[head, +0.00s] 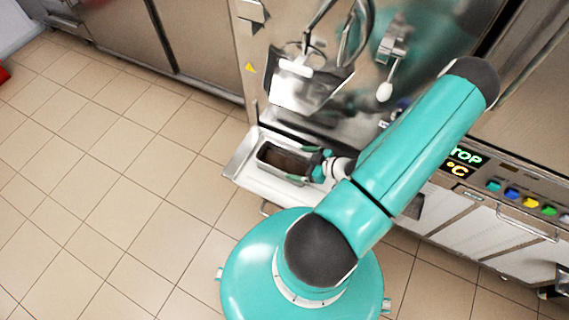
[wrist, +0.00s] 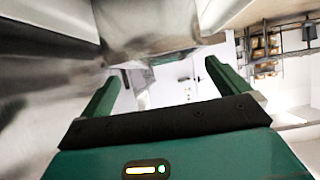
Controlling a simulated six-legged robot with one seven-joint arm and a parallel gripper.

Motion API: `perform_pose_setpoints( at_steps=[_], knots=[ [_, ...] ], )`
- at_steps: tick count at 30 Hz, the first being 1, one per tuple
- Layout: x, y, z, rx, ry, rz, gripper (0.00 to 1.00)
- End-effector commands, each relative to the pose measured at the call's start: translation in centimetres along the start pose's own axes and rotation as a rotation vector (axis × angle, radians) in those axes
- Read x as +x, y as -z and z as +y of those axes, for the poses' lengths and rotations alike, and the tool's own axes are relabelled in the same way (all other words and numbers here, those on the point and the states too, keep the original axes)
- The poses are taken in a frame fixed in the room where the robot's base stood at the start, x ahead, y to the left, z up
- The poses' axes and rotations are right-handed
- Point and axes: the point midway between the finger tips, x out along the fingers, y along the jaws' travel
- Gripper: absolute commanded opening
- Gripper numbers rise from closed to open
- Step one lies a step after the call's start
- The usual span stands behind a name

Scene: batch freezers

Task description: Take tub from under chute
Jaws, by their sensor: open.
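The tub (head: 262,152) is a small metal rectangular container with a dark brown interior. It sits on the shelf (head: 238,166) at the machine's front, below the metal chute (head: 300,86) in the head view. My gripper (head: 308,164) is open at the tub's right end. Its teal fingers are close to the tub's rim, but I cannot tell whether they touch it. In the wrist view, the gripper's two green fingers (wrist: 160,82) stand wide apart. I cannot make out the tub clearly there. A blurred shiny metal part (wrist: 145,28) hangs above the fingers.
The steel machine front stands close behind the shelf, with a white-knobbed lever (head: 385,90) at upper right. A control panel (head: 500,190) with coloured buttons lies right of my arm. Tiled floor (head: 110,200) at left is clear. A stocked rack (wrist: 265,45) shows far off.

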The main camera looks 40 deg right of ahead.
Motion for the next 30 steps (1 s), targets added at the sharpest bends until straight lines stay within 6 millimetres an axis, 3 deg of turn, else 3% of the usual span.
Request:
perform_pose_setpoints(
  at_steps=[8, 15, 24, 25, 30],
  knots=[
    [2.7, 0.3, 0.1, 0.002, 0.001, 0.002, 1.00],
    [6.3, 0.6, 0.2, 0.001, 0.001, 0.002, 1.00],
    [7.1, 0.6, 0.3, -0.001, 0.000, 0.000, 1.00],
    [7.1, 0.6, 0.3, -0.001, 0.000, 0.000, 0.98],
    [7.1, 0.6, 0.3, -0.001, 0.000, 0.000, 0.65]
  ],
)
